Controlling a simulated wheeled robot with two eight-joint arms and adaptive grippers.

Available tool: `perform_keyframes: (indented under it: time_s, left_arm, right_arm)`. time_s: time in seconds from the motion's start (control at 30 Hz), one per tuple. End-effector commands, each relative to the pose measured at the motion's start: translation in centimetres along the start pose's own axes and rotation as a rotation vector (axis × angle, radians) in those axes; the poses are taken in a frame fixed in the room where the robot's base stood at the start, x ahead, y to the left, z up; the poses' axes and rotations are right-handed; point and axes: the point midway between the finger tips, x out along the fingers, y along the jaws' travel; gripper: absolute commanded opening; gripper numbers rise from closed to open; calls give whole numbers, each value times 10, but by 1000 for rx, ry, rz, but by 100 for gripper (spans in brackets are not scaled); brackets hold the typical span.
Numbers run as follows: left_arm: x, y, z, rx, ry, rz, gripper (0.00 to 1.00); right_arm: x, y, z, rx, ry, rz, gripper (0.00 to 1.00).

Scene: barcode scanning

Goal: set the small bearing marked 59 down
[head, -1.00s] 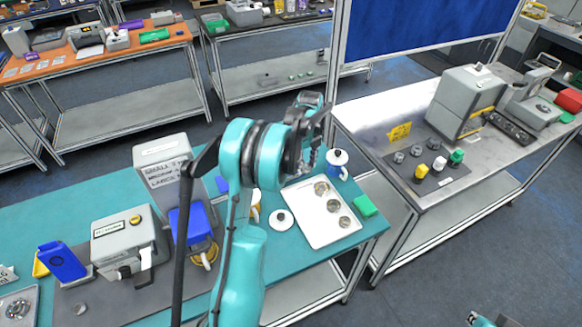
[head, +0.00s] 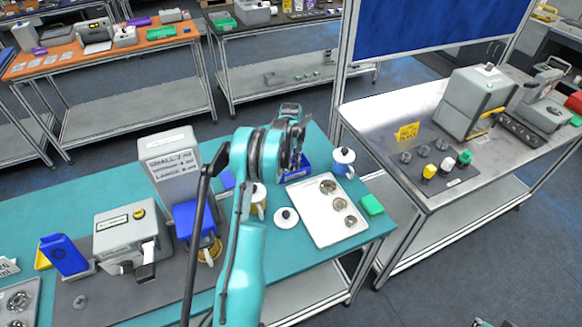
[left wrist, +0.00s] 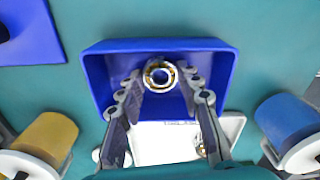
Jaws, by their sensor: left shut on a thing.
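My left gripper (head: 291,165) is shut on a small metal bearing (left wrist: 161,75), with a finger on each side of it. The left wrist view shows the bearing over the inside of a blue bin (left wrist: 106,48); I cannot tell if it touches the floor. The marking 59 is not readable. In the head view the gripper hides the bearing and covers part of the blue bin (head: 297,174). My right gripper does not show.
A white tray (head: 312,224) with several bearings lies beside the blue bin. A labelled grey box (head: 172,165) is to the left.

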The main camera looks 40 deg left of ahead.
Motion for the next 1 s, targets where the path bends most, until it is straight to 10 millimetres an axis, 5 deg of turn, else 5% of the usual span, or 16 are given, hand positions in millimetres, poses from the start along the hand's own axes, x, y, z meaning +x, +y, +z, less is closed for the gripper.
perform_keyframes:
  time_s: [0.27, 0.3, 0.4, 0.77, 1.0]
  left_arm:
    - [3, 0, 0, 0, 0, 0, 5]
    - [4, 0, 0, 0, 0, 0, 37]
    - [2, 0, 0, 0, 0, 0, 56]
    - [-3, 0, 0, 0, 0, 0, 56]
    - [-48, 0, 0, 0, 0, 0, 56]
  right_arm:
    - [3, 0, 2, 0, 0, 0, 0]
    - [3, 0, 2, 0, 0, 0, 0]
    - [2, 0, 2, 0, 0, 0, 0]
    - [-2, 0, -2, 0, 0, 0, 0]
    - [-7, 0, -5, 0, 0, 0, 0]
